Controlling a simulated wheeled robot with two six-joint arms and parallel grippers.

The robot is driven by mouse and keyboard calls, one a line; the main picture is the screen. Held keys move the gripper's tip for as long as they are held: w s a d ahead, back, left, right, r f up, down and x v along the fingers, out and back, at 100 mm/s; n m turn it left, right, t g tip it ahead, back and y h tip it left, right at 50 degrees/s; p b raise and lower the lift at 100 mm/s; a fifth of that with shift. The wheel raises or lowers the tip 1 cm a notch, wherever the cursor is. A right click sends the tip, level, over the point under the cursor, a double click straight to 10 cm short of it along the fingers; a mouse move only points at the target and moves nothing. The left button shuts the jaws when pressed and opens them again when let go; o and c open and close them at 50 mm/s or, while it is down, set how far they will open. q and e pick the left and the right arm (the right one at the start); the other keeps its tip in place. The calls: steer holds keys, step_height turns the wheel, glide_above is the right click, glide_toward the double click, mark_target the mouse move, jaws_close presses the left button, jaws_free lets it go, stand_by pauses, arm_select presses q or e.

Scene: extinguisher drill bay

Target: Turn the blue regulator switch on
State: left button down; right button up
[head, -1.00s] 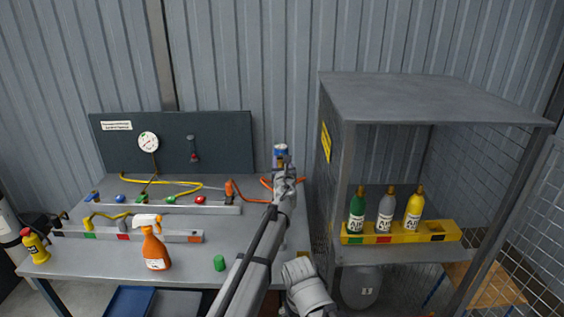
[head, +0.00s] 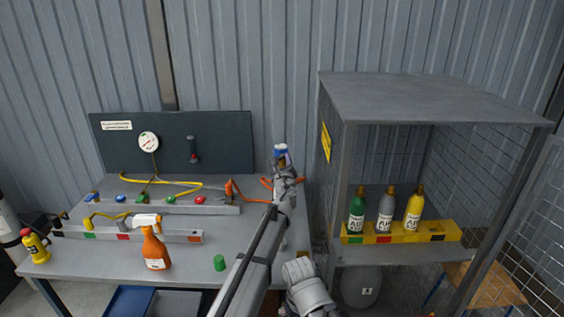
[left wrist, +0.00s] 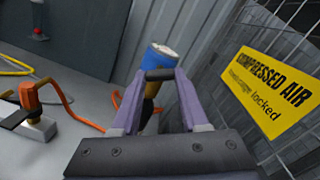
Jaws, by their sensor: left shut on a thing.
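My left gripper (head: 286,172) is above the back right of the bench. It is shut on a blue cylinder (head: 281,151) with a gold-brown part below it. In the left wrist view the blue cylinder (left wrist: 160,56) has a pale end and stands tilted between the fingers (left wrist: 155,105). Two blue parts, a left one (head: 92,197) and a blue knob (head: 120,198), sit on the grey rail at the back left of the bench, well left of the gripper. I cannot tell which is the regulator switch or how it is set.
The bench (head: 190,255) holds an orange spray bottle (head: 155,250), a green cylinder (head: 219,263) and a yellow bottle (head: 36,246). A dark board with a gauge (head: 149,142) stands behind. A cage at right holds three bottles in a yellow rack (head: 375,238).

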arm_select(q)
steer(key=n, duration=1.2)
stand_by(0.6)
steer(key=shift+c, duration=2)
jaws_free()
steer(key=s, duration=0.8)
steer(key=shift+d, duration=0.25)
